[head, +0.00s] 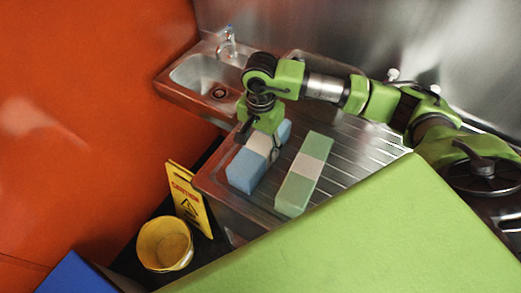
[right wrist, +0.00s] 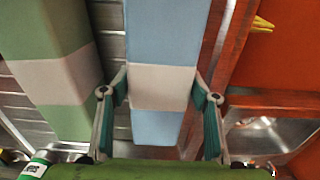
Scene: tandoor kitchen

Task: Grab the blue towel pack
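The blue towel pack (head: 248,167) is a long light-blue block with a white band, lying on the ribbed steel drainboard. My right gripper (head: 263,150) is above its middle and hides part of it. In the right wrist view, the two fingers of my right gripper (right wrist: 160,95) are spread on either side of the blue pack (right wrist: 162,30), at its white band. The fingertips are close to its sides; I cannot tell whether they touch. My left gripper is not in view.
A green towel pack (head: 303,175) with a white band lies parallel, just right of the blue one. The sink basin (head: 203,78) with a tap is behind. A yellow caution sign (head: 188,200) and yellow bucket (head: 164,245) stand lower left, beside the orange wall (head: 80,120).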

